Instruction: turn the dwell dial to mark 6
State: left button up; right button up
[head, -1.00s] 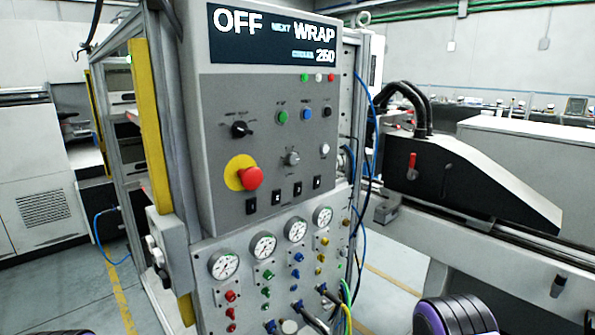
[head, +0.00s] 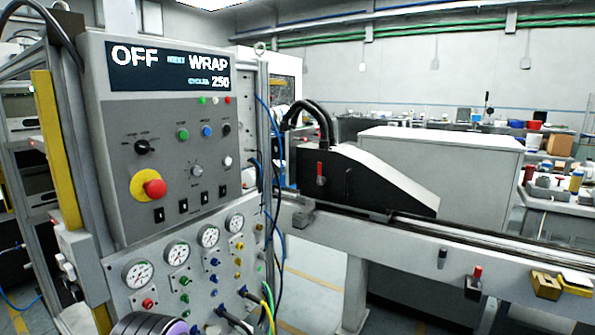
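A grey control panel (head: 110,200) stands at the left, its display reading OFF, NEXT WRAP, CYCLES 250. A small silver dial (head: 196,171) with marks around it sits mid-panel. A black selector knob (head: 142,147) sits up and left of it, above the red emergency button. The lettering at both is too small to read, so I cannot tell which is the dwell dial or what mark it points at. Neither gripper is in view. Part of my own arm, dark with purple rings, shows at the bottom edge in front of the lower panel.
The red emergency button (head: 155,188) sticks out left of the silver dial. Black switches (head: 183,206) line the panel below it. Gauges (head: 177,253), coloured fittings and hoses fill the lower panel. A machine rail (head: 450,245) runs off to the right.

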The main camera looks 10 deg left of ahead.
aim_at(196, 170)
jog(key=z, duration=0.5)
jog(key=i, duration=1.1)
jog(key=u, duration=0.75)
